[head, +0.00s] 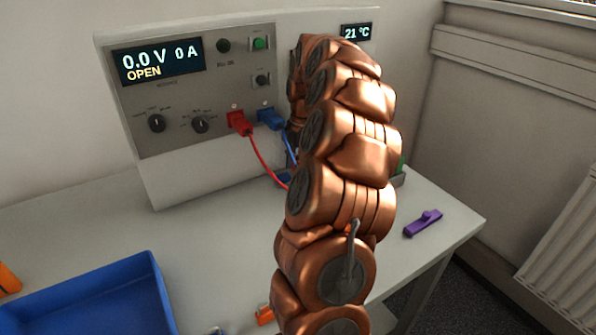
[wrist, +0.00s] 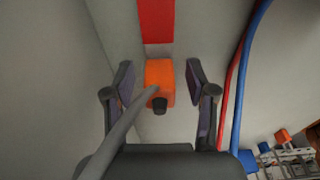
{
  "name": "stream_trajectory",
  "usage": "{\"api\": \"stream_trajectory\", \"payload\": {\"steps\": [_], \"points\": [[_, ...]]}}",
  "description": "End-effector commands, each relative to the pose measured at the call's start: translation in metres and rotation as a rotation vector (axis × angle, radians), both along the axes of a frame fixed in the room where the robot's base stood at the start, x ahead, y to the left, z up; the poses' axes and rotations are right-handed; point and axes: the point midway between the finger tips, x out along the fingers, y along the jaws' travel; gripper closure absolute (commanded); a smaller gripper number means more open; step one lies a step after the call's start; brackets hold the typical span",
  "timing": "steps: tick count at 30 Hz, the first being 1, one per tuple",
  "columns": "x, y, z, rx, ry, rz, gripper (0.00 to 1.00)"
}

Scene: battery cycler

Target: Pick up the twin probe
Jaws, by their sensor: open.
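In the wrist view, my gripper (wrist: 159,76) is open, with one dark finger on each side of an orange block (wrist: 160,72). The block looks like the body of the twin probe. It has a dark round end, and a thick grey cable or rod crosses its lower left. Gaps show between the block and both fingers. A red strip (wrist: 156,20) lies beyond the block. In the head view, my copper arm hides my gripper. A small orange piece (head: 265,315) shows at the bottom, beside the arm; I cannot tell what it is.
The cycler (head: 180,180) stands at the back, its display reading 0.0 V, 0 A, OPEN. Red (head: 240,122) and blue (head: 271,118) plugs carry leads. A blue tray (head: 90,295) is at front left. A purple piece (head: 423,223) lies at right. The table's left middle is clear.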

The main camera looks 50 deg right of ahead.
Motion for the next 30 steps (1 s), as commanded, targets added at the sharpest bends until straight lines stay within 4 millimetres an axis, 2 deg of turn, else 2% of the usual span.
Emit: {"api": "stream_trajectory", "payload": {"steps": [8,24,30], "points": [[0.0,0.0005,-0.0037,0.0,-0.001,-0.001,0.44],[0.0003,0.0005,-0.0036,0.0,-0.001,0.0,0.98],[0.0002,0.0005,-0.0035,0.0,-0.001,0.0,1.0]]}}
